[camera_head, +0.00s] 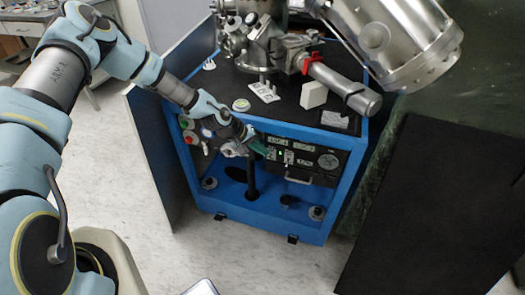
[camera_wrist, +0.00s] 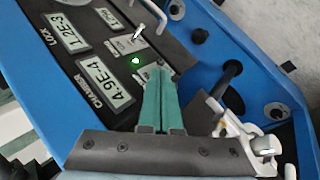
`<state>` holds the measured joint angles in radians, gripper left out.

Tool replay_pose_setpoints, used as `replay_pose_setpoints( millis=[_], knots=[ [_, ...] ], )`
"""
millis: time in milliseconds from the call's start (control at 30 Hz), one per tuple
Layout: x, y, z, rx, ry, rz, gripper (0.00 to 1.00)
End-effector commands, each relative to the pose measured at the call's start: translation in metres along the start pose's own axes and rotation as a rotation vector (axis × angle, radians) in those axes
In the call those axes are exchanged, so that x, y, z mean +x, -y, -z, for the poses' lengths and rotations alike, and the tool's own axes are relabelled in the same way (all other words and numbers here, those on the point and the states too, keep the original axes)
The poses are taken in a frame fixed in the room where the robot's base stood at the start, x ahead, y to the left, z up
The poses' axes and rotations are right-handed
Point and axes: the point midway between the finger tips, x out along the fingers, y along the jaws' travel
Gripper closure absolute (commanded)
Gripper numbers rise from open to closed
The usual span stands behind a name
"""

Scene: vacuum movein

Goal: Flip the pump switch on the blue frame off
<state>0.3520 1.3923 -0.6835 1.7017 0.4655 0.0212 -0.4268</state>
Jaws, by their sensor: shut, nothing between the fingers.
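The blue frame (camera_head: 345,190) carries a black control panel (camera_head: 305,152) on its front, with lit displays and a round gauge. Whether this is the pump switch I cannot read. My gripper (camera_wrist: 159,74) has its green fingers shut and empty, tips close to the panel near the lamp; contact is unclear. In the head view my gripper (camera_head: 264,150) is left of the panel's middle.
A metal vacuum chamber (camera_head: 390,40) and a bar with a red clamp (camera_head: 310,62) overhang the frame's top. Red and green buttons (camera_head: 186,130) are on the left. A valve-like fitting (camera_wrist: 250,140) sits right of my fingers. A dark slab (camera_head: 430,215) stands right.

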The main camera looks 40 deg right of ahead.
Motion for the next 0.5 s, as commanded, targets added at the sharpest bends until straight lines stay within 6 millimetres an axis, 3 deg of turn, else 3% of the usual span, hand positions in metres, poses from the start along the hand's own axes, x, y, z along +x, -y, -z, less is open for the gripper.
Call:
replay_pose_setpoints(
  millis=[500],
  knots=[
    [0.0015,0.004,-0.0032,0.039,-0.057,-0.04,1.0]
  ],
)
